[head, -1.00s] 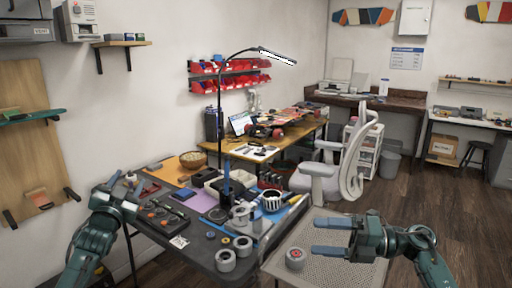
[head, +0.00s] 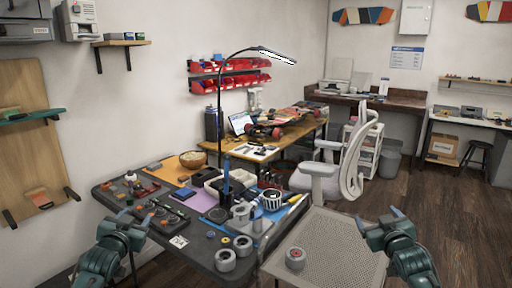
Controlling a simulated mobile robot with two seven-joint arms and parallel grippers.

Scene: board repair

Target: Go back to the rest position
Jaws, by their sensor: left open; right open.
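My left gripper (head: 138,219) is open and empty in the head view, over the front left edge of the dark table. Its arm comes up from the bottom left. My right gripper (head: 378,218) is open and empty, to the right of the grey perforated surface and apart from it. Neither gripper visibly touches anything.
The dark table (head: 200,252) holds a tall lamp (head: 222,130), grey wheels (head: 226,260), a wooden bowl (head: 193,160) and small parts. A white chair (head: 350,170) stands behind the perforated surface. Wooden floor at the right (head: 460,215) is clear.

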